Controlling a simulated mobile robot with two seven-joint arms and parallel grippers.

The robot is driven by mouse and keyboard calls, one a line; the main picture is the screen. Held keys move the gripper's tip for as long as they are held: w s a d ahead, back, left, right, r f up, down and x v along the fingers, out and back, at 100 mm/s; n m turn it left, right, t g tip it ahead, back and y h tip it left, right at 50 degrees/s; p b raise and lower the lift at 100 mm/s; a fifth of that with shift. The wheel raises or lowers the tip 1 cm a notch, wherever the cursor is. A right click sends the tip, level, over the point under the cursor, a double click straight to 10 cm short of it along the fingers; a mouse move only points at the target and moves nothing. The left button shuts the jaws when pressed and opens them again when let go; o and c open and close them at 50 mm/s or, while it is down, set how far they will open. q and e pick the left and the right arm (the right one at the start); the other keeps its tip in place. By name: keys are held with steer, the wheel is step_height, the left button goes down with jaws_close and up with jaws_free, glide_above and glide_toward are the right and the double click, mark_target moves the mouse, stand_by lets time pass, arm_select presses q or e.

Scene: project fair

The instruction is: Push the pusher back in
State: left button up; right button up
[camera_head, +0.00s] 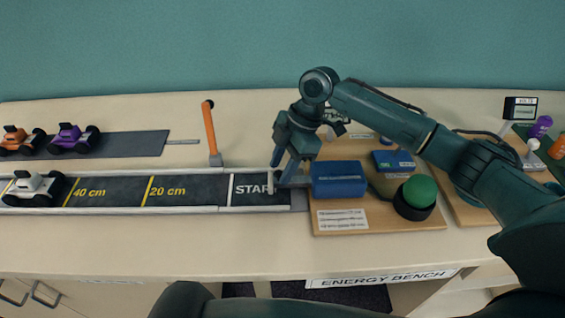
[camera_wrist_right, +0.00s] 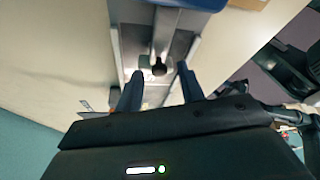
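The pusher (camera_wrist_right: 164,34) is a grey rod sticking out of the blue box (camera_head: 339,179) toward the START end of the track (camera_head: 190,192). Its end carries a pale plate and a dark knob (camera_wrist_right: 159,68) in the right wrist view. In the head view my gripper partly hides it. My right gripper (camera_head: 286,172) points down over the START end, just left of the blue box. In the right wrist view its two fingers (camera_wrist_right: 158,84) are apart, one on each side of the knob's line, with nothing between them clearly held. My left gripper is not in view.
A white toy car (camera_head: 34,188) stands at the track's left end. An orange-handled lever (camera_head: 210,130) rises behind the track. A green button (camera_head: 420,191) and a blue block (camera_head: 393,160) sit on the wooden board (camera_head: 385,222). The front table strip is clear.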

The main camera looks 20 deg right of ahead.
steer(key=shift+c, duration=0.5)
jaws_close()
